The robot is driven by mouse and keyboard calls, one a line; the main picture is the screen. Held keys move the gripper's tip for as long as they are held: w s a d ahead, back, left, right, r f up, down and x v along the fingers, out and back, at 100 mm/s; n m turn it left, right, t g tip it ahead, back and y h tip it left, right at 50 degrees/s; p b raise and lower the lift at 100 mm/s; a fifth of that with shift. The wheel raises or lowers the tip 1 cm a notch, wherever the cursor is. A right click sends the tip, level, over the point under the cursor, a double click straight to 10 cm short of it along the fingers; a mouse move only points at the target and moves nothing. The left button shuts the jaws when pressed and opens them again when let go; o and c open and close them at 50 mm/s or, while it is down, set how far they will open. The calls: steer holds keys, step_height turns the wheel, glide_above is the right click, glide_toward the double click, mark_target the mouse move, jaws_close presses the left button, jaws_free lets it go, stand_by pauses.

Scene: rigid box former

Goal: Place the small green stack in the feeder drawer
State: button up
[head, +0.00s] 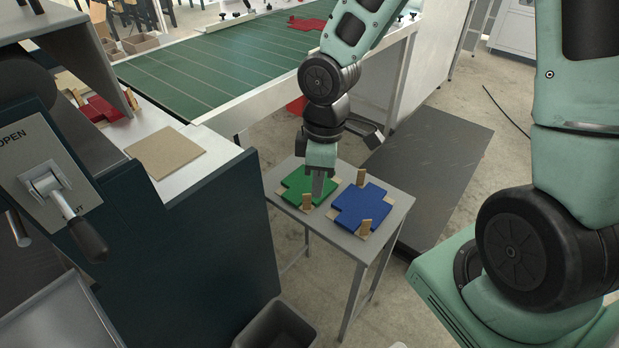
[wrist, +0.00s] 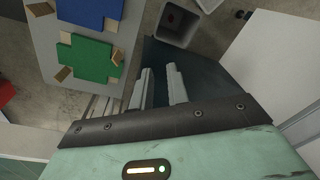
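The small green stack (head: 297,184) is a cross-shaped pile on the left half of a small grey table (head: 345,250), between wooden corner posts. It also shows at the upper left of the wrist view (wrist: 88,61). My gripper (head: 318,187) points down over the right side of the green stack in the head view and hides part of it. In the wrist view my gripper's fingers (wrist: 161,88) are apart with nothing between them, and the green stack lies to their left, outside the gap. I cannot tell which part is the feeder drawer.
A blue stack (head: 361,205) sits beside the green one. A dark machine with an OPEN lever (head: 62,200) stands at left, with a brown board (head: 164,152) and red stack (head: 100,108) on its white top. A grey bin (head: 275,328) is on the floor; a green conveyor (head: 230,60) is behind.

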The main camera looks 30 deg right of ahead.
steer(key=w+d+f+n+t+y+p, duration=0.2)
steer(key=w+d+y+p, duration=0.15)
steer(key=w+d, duration=0.55)
steer(key=b, duration=0.1)
glide_toward(310, 209)
steer(key=shift+w+a+f+h, duration=0.15)
steer(key=shift+w+a+h, duration=0.2)
steer(key=shift+a, duration=0.4)
steer(key=shift+p+x, duration=0.45)
steer(key=shift+x, duration=2.3)
steer(key=shift+w+a, duration=0.1)
jaws_close()
